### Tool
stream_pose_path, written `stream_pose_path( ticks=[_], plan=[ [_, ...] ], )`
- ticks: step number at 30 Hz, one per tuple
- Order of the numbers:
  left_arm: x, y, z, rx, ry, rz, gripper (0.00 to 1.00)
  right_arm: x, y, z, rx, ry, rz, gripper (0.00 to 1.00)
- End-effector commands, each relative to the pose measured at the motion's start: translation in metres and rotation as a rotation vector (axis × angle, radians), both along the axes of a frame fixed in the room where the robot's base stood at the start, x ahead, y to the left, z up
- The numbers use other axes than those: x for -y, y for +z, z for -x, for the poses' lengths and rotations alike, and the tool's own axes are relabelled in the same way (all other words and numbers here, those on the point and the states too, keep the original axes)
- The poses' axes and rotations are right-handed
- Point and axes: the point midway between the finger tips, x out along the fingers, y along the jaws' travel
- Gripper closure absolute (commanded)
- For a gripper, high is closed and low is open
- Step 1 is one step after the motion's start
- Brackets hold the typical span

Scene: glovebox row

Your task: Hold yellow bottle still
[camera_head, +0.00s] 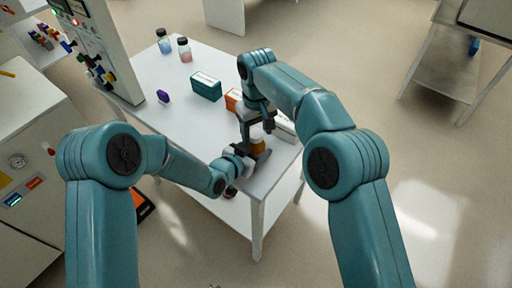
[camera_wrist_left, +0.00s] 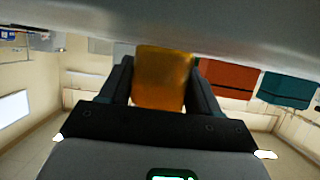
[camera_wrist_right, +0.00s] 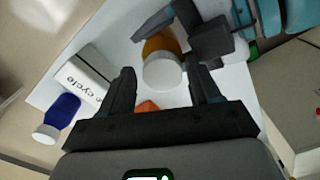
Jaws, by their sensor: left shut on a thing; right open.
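The yellow bottle (camera_head: 257,145), amber with a white cap (camera_wrist_right: 162,71), stands on the white table near its front right corner. My left gripper (camera_wrist_left: 160,85) is shut on the bottle's body, one finger on each side. My right gripper (camera_wrist_right: 162,88) is open above the bottle and points down. In the right wrist view the white cap shows between and beyond its fingertips, and they look apart from it. In the head view my right arm hides part of the bottle.
A white box with lettering (camera_wrist_right: 85,78) and a blue bottle with a white cap (camera_wrist_right: 58,115) are near the bottle. An orange box (camera_head: 233,99) and a teal box (camera_head: 206,87) stand behind. Two capped bottles (camera_head: 185,50) and a purple item (camera_head: 163,96) are farther back.

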Motion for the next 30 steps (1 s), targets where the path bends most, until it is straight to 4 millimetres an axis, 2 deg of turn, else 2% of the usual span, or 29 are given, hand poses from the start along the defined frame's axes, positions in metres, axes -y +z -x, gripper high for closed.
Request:
stream_pose_path(
  ticks=[8,18,24,30],
  plan=[
    [0.002,0.001,-0.001,0.003,-0.003,0.0,1.0,-0.005,0.004,0.003,-0.009,0.007,-0.006,0.26],
    [0.001,-0.001,0.0,-0.001,-0.001,-0.002,1.0,-0.003,0.058,0.001,-0.001,0.004,-0.003,0.26],
    [0.001,0.0,0.0,0.0,-0.001,-0.001,1.0,-0.002,0.073,0.001,0.0,0.002,-0.002,0.26],
    [0.001,0.0,0.0,0.0,-0.001,-0.001,1.0,-0.001,0.075,0.001,-0.001,0.002,0.0,0.26]
  ],
)
